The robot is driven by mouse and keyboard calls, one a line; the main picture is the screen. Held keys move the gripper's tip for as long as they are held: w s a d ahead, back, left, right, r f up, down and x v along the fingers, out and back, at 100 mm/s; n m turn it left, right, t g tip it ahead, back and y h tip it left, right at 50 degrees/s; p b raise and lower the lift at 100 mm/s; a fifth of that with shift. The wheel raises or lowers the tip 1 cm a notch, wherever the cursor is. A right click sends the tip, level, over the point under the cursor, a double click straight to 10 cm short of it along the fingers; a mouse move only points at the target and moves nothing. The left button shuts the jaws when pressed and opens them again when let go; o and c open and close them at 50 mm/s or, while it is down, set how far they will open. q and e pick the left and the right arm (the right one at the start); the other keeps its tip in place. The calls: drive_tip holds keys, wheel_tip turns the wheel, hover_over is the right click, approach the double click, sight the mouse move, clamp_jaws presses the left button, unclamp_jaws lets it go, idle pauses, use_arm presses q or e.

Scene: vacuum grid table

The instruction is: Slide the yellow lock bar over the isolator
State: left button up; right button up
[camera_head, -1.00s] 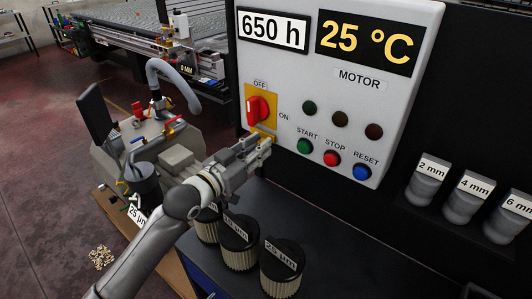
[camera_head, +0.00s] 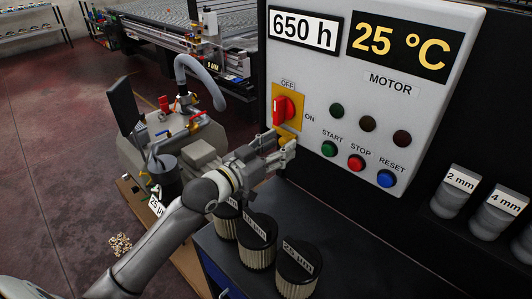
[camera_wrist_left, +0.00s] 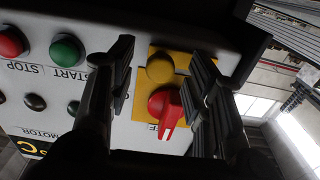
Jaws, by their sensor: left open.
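The red isolator knob (camera_head: 284,109) sits on a yellow plate (camera_head: 297,96) on the grey panel, between OFF and ON labels. The yellow lock bar (camera_head: 287,136) is just below the knob, partly hidden by my left gripper (camera_head: 280,144). In the left wrist view, which is upside down, a rounded yellow end of the bar (camera_wrist_left: 160,67) and the red knob (camera_wrist_left: 165,103) show between the two dark fingers. My left gripper (camera_wrist_left: 162,78) is open, with a finger on each side of the bar and visible gaps. My right gripper is out of view.
Green START (camera_head: 329,149), red STOP (camera_head: 356,162) and blue RESET (camera_head: 386,178) buttons lie right of the gripper. Several filter cartridges (camera_head: 257,240) stand on the dark bench below. A grey pump (camera_head: 200,155) stands left, behind my arm.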

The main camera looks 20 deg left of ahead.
use_arm(q)
drive_tip(key=v, duration=1.1)
drive_tip(key=shift+s, duration=0.35)
drive_tip(key=shift+s+a, duration=0.1)
drive_tip(key=shift+a, duration=0.05)
